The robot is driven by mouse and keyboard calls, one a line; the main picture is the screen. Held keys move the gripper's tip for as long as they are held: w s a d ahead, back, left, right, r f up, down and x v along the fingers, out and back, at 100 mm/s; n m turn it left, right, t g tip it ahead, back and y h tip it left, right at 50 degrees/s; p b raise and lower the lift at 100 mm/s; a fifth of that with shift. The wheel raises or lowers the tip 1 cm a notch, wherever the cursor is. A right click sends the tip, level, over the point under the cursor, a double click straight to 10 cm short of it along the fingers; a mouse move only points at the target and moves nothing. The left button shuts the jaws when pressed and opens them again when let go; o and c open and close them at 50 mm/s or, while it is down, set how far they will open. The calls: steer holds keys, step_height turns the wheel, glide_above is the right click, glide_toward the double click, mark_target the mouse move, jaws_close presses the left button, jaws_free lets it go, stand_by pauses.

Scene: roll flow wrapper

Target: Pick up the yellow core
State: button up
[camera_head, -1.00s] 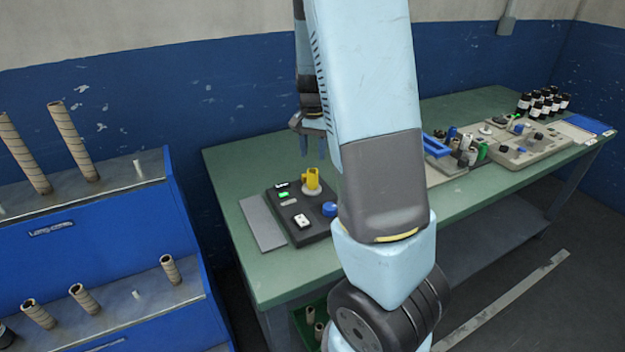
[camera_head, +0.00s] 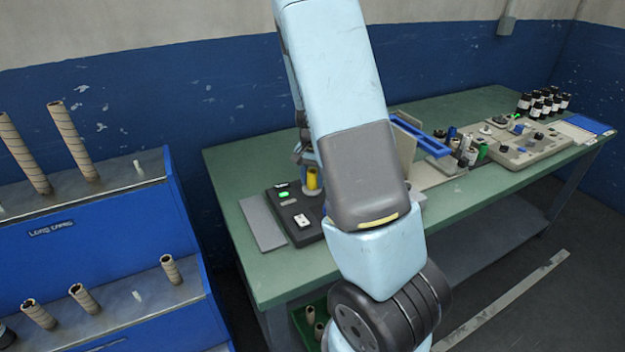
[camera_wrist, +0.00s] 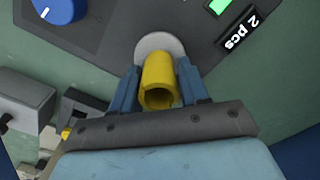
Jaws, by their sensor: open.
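The yellow core (camera_wrist: 158,75) is a short hollow tube on a round pale base (camera_wrist: 160,43) of the dark control panel. In the wrist view my gripper (camera_wrist: 160,85) is open, with one blue finger on each side of the core. I cannot tell whether either finger touches it. In the head view the yellow core (camera_head: 312,179) stands upright on the panel, and my gripper (camera_head: 308,160) is at its top, partly hidden by my arm.
The dark panel (camera_head: 285,212) has a green-lit display and a white switch, and a blue knob (camera_wrist: 60,8) beside the core. A grey plate (camera_head: 262,223) lies to its left on the green table (camera_head: 290,280). Bottles and fixtures stand further right.

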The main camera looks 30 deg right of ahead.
steer(key=shift+r, duration=0.1)
steer(key=c, duration=0.7)
